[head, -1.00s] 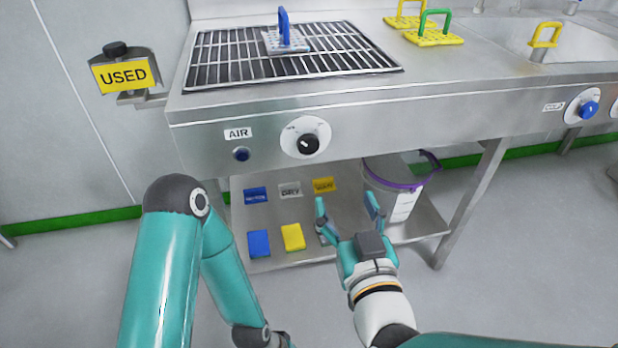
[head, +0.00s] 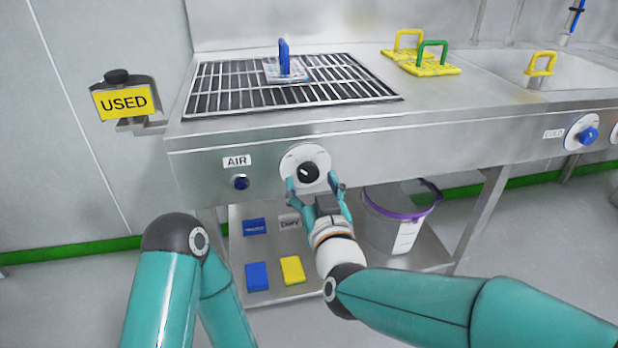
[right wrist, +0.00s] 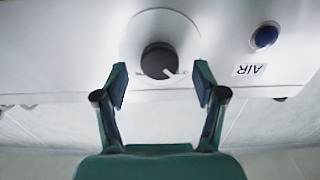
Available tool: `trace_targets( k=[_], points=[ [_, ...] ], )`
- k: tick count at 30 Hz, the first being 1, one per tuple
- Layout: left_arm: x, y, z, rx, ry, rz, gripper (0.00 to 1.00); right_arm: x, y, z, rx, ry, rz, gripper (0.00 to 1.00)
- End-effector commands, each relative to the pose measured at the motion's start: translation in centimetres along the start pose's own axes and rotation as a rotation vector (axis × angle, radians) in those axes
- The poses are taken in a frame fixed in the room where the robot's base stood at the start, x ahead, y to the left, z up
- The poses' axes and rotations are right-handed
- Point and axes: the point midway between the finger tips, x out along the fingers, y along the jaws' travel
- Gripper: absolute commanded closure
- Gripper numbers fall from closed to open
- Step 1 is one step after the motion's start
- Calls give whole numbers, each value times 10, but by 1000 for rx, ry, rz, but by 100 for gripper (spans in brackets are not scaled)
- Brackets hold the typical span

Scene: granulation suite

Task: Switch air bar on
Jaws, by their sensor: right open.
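The black air knob (head: 308,172) sits on a round white dial plate (head: 292,160) on the sink unit's steel front. An AIR label (head: 237,161) and a blue round button or lamp (head: 240,182) are to its left. My right gripper (head: 316,186) is open just in front of and below the knob. In the right wrist view the knob (right wrist: 158,60) and its white pointer lie between and beyond the open fingertips (right wrist: 161,88), with no contact visible. My left arm shows at lower left; its gripper is out of frame.
A grille (head: 230,88) with a blue-handled block (head: 285,68) is on top. Yellow blocks (head: 430,67) stand right of it. A USED sign (head: 124,101) juts out at left. The lower shelf (head: 300,289) holds blue and yellow pads and a bucket (head: 395,222).

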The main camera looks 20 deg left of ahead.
Motion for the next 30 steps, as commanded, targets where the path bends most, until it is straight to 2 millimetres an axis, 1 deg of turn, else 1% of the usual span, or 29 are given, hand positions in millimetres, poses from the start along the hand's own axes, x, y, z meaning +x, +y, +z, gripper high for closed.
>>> trace_targets(
  k=[1, 6, 10, 17, 20, 21, 28, 30],
  points=[
    [1, 0, 0, 0, 0, 0, 62, 8, 0, 1, 0, -1, 1, 30],
    [1, 0, 0, 0, 0, 0, 62, 22, 0, 1, 0, -1, 0, 30],
    [1, 0, 0, 0, 0, 0, 62, 26, 0, 0, 0, -1, 0, 30],
    [1, 0, 0, 0, 0, 0, 62, 27, 0, 0, 0, -1, 0, 30],
    [1, 0, 0, 0, 0, 0, 62, 27, 0, 0, 0, -1, 0, 45],
    [1, 0, 0, 0, 0, 0, 62, 27, 0, 0, 0, -1, 0, 51],
    [1, 0, 0, 0, 0, 0, 62, 26, 0, 0, 0, -1, 0, 90],
    [1, 0, 0, 0, 0, 0, 62, 26, 0, 0, 1, -1, 0, 90]
  ],
)
